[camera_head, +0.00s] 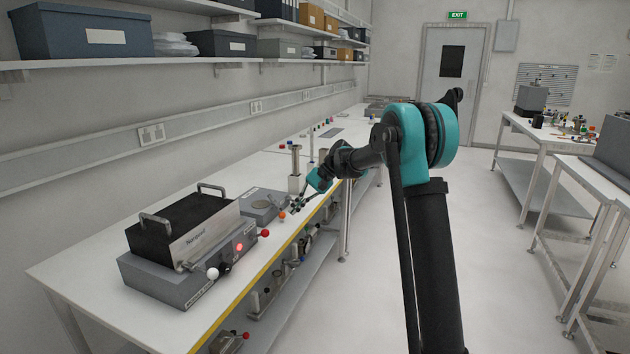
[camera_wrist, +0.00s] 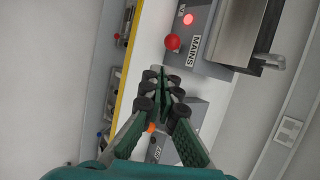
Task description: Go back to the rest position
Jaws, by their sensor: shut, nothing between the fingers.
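My gripper (camera_head: 299,211) hangs over the front edge of the long white bench (camera_head: 90,262) in the head view, at the end of my teal and black arm. In the wrist view my gripper (camera_wrist: 163,92) has its green fingers together, with nothing between them. A grey device (camera_head: 165,283) with a black handled top stands on the bench to its left. Its red ball knob (camera_head: 265,233) and a lit red lamp (camera_head: 239,247) face the aisle. In the wrist view the red knob (camera_wrist: 172,42) lies beyond the fingertips, beside a "MAINS" label (camera_wrist: 194,48).
A smaller grey unit (camera_head: 262,203) with an orange knob (camera_head: 282,214) is close to my gripper. Metal posts (camera_head: 295,168) stand behind it. A lower shelf (camera_head: 290,300) holds more equipment. The floor (camera_head: 490,270) to the right is clear up to other benches (camera_head: 545,140).

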